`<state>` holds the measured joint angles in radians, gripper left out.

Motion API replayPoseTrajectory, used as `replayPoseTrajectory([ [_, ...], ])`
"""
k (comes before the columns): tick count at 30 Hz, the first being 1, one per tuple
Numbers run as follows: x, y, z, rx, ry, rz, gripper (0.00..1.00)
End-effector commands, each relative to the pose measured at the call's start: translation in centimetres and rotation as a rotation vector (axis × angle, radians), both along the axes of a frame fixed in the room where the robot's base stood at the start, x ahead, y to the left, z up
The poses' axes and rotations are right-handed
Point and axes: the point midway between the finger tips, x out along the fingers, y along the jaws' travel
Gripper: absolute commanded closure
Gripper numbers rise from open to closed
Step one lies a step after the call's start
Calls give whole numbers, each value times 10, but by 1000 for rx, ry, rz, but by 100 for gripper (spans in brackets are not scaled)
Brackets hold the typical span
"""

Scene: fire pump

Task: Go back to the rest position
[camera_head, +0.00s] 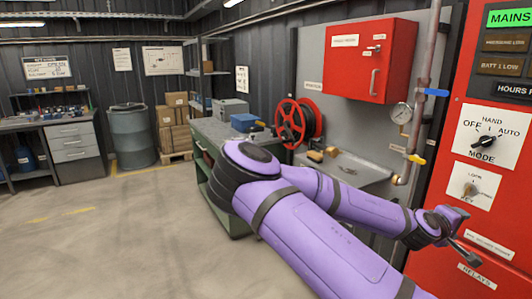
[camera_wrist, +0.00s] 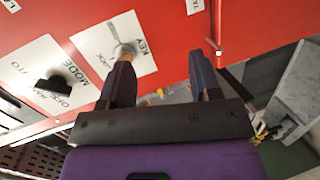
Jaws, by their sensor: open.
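My purple arm reaches across the head view to the right, and my gripper (camera_head: 461,229) is close in front of the red control panel (camera_head: 460,137). In the wrist view my gripper (camera_wrist: 166,62) is open, its two dark fingers apart with nothing held between them. The key switch (camera_wrist: 124,51) on its white plate shows just beyond the left fingertip; I cannot tell whether they touch. The key switch (camera_head: 470,190) also shows in the head view, above and right of the gripper. The mode knob (camera_head: 488,141) is higher on the panel.
A red wall cabinet (camera_head: 371,60), a red hose reel (camera_head: 294,123) and a pipe with a gauge (camera_head: 401,113) and yellow valve handle (camera_head: 416,159) stand behind my arm. A green workbench (camera_head: 213,132) is behind it. The floor (camera_head: 130,230) at left is clear.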

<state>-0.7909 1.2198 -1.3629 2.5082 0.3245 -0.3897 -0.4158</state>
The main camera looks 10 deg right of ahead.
Motion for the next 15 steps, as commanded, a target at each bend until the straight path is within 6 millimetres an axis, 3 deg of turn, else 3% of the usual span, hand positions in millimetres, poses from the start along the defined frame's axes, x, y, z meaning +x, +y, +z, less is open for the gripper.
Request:
replayPoseTrajectory([
  [6,-21,8,-46,282,-20,-121,43],
  [15,-33,48,-80,629,-36,-228,43],
])
